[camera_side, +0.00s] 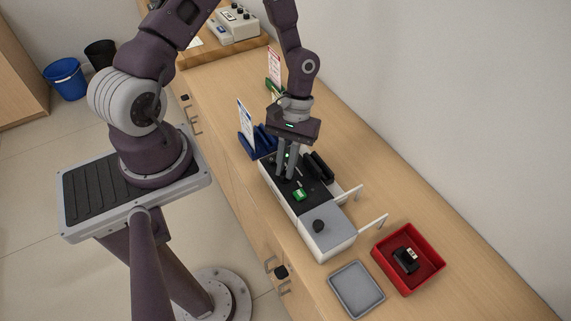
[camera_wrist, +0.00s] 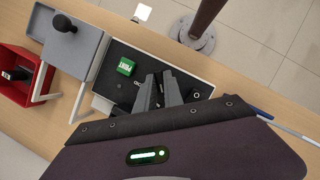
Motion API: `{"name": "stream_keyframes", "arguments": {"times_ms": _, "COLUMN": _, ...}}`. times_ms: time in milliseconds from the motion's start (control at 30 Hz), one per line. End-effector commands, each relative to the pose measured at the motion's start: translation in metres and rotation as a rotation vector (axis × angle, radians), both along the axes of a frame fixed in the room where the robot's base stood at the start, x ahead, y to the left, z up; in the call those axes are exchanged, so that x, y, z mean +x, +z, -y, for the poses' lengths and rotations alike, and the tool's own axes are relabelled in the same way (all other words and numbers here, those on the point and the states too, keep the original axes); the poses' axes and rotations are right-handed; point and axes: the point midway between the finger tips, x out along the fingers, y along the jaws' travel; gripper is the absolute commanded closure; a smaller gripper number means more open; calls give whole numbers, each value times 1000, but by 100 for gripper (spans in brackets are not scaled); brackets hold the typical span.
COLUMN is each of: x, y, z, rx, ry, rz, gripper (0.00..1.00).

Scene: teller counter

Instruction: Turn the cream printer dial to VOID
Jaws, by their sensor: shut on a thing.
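The cream printer (camera_side: 279,192) stands on the counter with a black top panel (camera_wrist: 122,92). My gripper (camera_side: 284,176) points down at this panel, and its fingers (camera_wrist: 160,80) also show in the wrist view. The fingers are shut on the printer dial, which they hide almost wholly; I cannot read its setting. A green tile (camera_side: 300,194) with white lettering is on the panel beside the fingers, and shows in the wrist view (camera_wrist: 126,66). No VOID mark can be made out.
A grey plate with a black knob (camera_side: 318,226) adjoins the panel. White bar handles (camera_side: 373,222) stick out beside it. A red tray (camera_side: 431,259) holding a black item and a grey tray (camera_side: 356,288) lie in front. A blue holder with a card (camera_side: 246,122) stands behind.

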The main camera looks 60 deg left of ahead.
Motion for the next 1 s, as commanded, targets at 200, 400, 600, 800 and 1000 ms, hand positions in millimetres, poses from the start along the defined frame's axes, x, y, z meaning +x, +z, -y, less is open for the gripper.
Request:
{"name": "stream_keyframes", "arguments": {"times_ms": 200, "x": 2, "y": 0, "z": 1, "rx": 1, "ry": -202, "rz": 3, "gripper": 100}}
{"name": "stream_keyframes", "arguments": {"times_ms": 400, "x": 2, "y": 1, "z": 2, "rx": 2, "ry": -393, "rz": 2, "gripper": 100}}
{"name": "stream_keyframes", "arguments": {"times_ms": 600, "x": 2, "y": 1, "z": 4, "rx": 1, "ry": -583, "rz": 2, "gripper": 100}}
{"name": "stream_keyframes", "arguments": {"times_ms": 800, "x": 2, "y": 1, "z": 5, "rx": 1, "ry": -774, "rz": 2, "gripper": 100}}
{"name": "stream_keyframes", "arguments": {"times_ms": 1000, "x": 2, "y": 1, "z": 6, "rx": 2, "ry": -964, "rz": 3, "gripper": 100}}
